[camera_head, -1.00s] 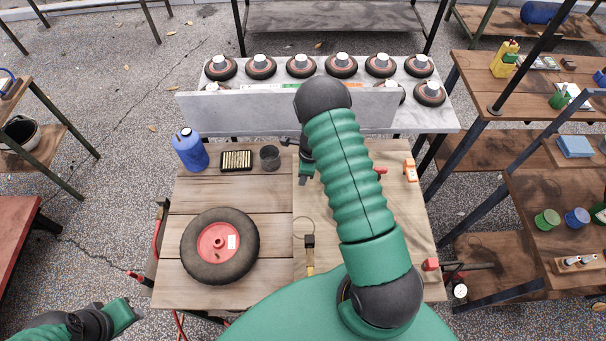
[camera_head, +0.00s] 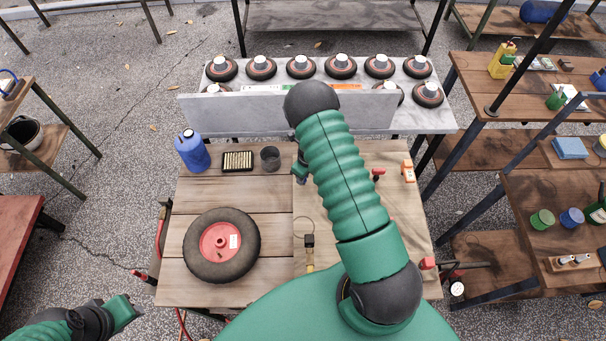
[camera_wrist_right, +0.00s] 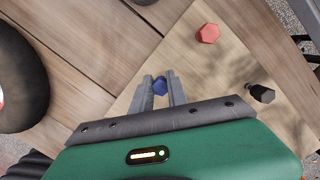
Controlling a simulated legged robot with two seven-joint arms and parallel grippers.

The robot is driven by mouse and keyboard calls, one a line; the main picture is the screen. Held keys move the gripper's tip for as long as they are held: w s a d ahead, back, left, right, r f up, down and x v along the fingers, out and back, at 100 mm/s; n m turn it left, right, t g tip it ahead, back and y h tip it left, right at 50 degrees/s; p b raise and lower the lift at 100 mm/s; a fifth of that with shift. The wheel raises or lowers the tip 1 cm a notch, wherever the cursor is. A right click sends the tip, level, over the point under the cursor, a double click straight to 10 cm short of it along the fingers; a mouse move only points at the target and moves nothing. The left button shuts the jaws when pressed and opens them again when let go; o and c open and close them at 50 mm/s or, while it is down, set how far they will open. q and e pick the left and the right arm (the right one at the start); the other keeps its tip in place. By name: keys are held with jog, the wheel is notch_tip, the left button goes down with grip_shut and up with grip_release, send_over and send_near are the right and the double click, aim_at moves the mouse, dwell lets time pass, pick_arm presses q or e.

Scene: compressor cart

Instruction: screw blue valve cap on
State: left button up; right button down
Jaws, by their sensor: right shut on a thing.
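In the right wrist view the blue valve cap (camera_wrist_right: 159,86) sits between the fingertips of my right gripper (camera_wrist_right: 158,88), which is shut on it, over the wooden worktop. In the head view my right arm hides most of this gripper (camera_head: 300,168), near the back middle of the worktop. The wheel (camera_head: 220,245) with a black tyre and red hub lies flat at the left of the worktop; its tyre edge (camera_wrist_right: 22,82) also shows in the right wrist view. I cannot make out a valve stem. My left gripper (camera_head: 124,312) is low at the left, off the worktop, its jaws unclear.
A blue bottle (camera_head: 192,152), a tray of small parts (camera_head: 238,161) and a dark cup (camera_head: 270,158) stand along the back. A grey shelf (camera_head: 290,115) rises behind.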

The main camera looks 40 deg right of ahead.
jog(key=shift+w+r, duration=0.1)
jog(key=shift+r+m+p, duration=0.15)
jog(key=shift+m+p, duration=0.4)
jog(key=shift+m, duration=1.05)
